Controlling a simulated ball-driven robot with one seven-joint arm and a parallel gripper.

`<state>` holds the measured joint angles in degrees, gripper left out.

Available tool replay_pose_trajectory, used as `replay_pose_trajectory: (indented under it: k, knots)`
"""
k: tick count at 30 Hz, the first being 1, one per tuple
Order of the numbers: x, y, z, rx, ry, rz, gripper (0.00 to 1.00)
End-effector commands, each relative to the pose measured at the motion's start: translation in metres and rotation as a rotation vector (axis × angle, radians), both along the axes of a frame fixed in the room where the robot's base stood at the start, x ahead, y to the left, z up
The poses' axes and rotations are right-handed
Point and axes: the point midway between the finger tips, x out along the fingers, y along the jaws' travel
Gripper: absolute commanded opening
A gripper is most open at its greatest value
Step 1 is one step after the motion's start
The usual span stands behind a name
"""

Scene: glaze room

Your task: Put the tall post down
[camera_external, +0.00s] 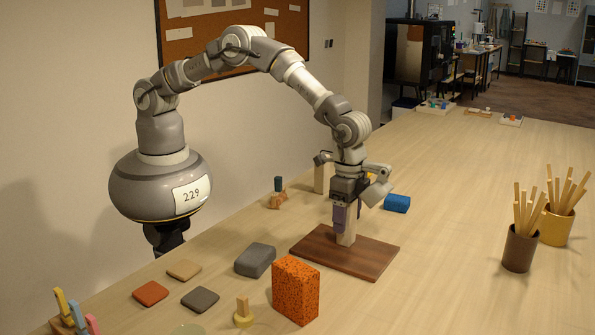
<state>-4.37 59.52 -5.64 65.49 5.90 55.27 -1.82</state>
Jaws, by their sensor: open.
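Whether a finger touches the post cannot be told.
Another pale block (321,178) stands behind my wrist. A grey block (255,260) lies left of the board. Brown (520,250) and yellow (556,228) stick-filled cups stand right.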

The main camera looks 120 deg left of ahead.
Motion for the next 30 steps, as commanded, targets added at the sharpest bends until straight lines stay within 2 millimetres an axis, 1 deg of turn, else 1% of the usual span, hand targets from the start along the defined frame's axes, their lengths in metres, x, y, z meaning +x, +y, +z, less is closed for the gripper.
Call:
replay_pose_trajectory:
  k: [2,5,8,15,19,21,24,30]
  knots:
    - [0.000,0.000,0.001,0.000,0.000,0.000,0.68]
    - [0.001,0.000,0.010,0.000,-0.002,0.000,0.68]
    - [0.001,0.000,0.028,0.000,-0.003,0.000,0.68]
    - [0.000,0.000,0.086,0.000,-0.002,0.000,0.68]
    - [0.000,0.000,0.108,0.000,-0.002,0.000,0.68]
    - [0.000,0.000,0.116,0.000,-0.001,0.000,0.68]
    - [0.000,0.000,0.122,0.000,0.000,0.000,0.68]
    - [0.000,0.000,0.123,0.000,0.000,0.000,0.68]
